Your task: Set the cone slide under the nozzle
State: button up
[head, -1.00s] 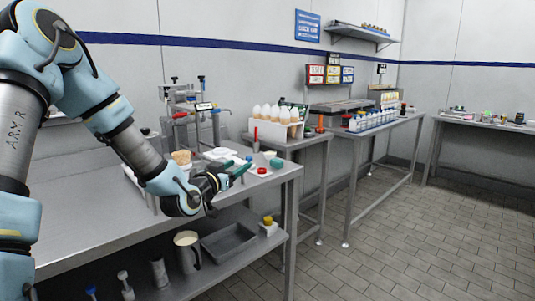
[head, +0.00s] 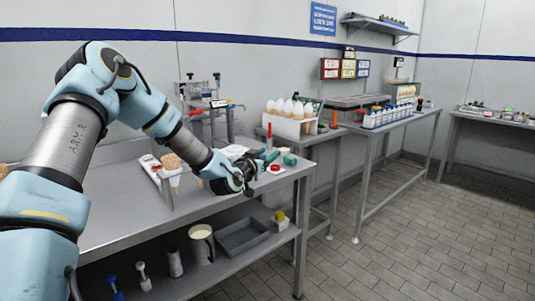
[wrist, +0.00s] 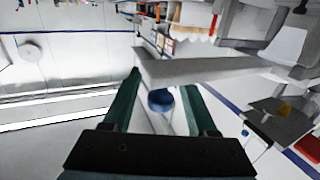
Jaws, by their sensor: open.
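A white narrow holder (head: 152,168), possibly the cone slide, stands on the near bench, left of my forearm. A tan cone-like piece (head: 171,161) shows at its right end. The metal machine with blue-knobbed posts (head: 207,118) stands at the bench's back; its nozzle is too small to make out. My gripper (head: 268,164) is over the right end of the bench, apart from the holder. In the wrist view my gripper (wrist: 163,82) has its teal fingers apart. A blue round knob (wrist: 160,101) shows between them; I cannot tell its distance. A grey bar crosses beyond the fingers.
A red button (head: 275,169) is on the bench close to my gripper. A white rack of upright cones (head: 292,124) stands behind, on another table. The lower shelf holds a pitcher (head: 201,244) and a grey tray (head: 241,237). The bench's front middle is clear.

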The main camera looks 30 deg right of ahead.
grip_shut()
dwell(0.3)
dwell(1.1)
